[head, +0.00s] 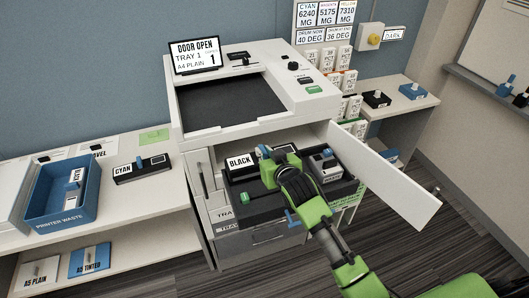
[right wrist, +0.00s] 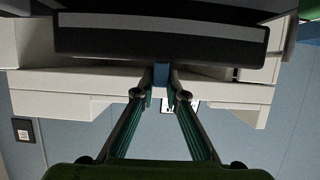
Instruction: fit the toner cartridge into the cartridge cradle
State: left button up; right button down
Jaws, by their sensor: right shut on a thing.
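My right gripper (head: 268,168) reaches into the open printer front. It is shut on the blue tab (right wrist: 160,74) of a dark toner cartridge (right wrist: 160,42), which fills the top of the right wrist view. In the head view a white label reading BLACK (head: 240,161) shows just left of the gripper, apparently on this cartridge. The dark cradle (head: 232,187) lies below, inside the open front. My gripper and arm hide much of it, so I cannot tell whether the cartridge is seated or held just above. My left gripper is not in view.
The printer door (head: 390,180) stands open to the right of my arm. A dark unit with a light top (head: 325,163) sits right of the gripper. A CYAN cartridge (head: 142,169) and a blue waste bin (head: 62,190) stand on the left counter.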

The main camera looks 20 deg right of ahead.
jog(key=shift+r+p, duration=0.2)
jog(key=shift+p, duration=0.4)
dwell(0.6)
jog(key=shift+f+b, duration=1.1)
jog(key=shift+f, duration=0.75)
jog(key=c, duration=2)
grip_release()
jog(key=shift+o, duration=0.2)
jog(key=shift+s+f, duration=0.1)
jog(key=shift+f, duration=0.15)
jog(key=v, duration=1.2)
jog(key=shift+r, duration=0.2)
jog(key=shift+f, duration=0.1)
